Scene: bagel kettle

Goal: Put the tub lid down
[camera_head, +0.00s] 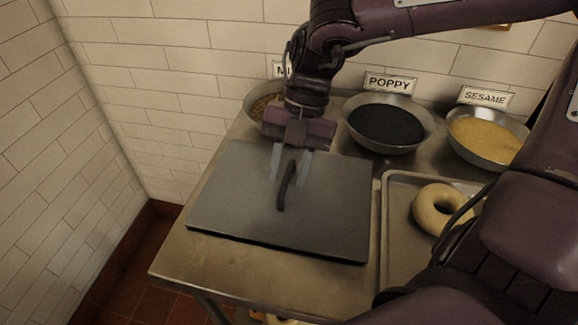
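The tub lid is a flat grey rectangular plate (240,215) with a dark upright bar handle (284,192). It appears to lie flat on the left part of the steel table; any small gap beneath it cannot be told. My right gripper (291,172) points down over the lid from the top. Its two pale fingers stand apart, one on each side of the handle, with visible space beside it. The handle's far end is partly hidden by the gripper. My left gripper is not in view.
A tray (394,200) with a bagel (437,208) is close to the lid's right edge. Behind stand a poppy bowl (387,125), a sesame bowl (485,139) and a partly hidden bowl (262,104). A bare strip of table (255,270) runs in front of the lid.

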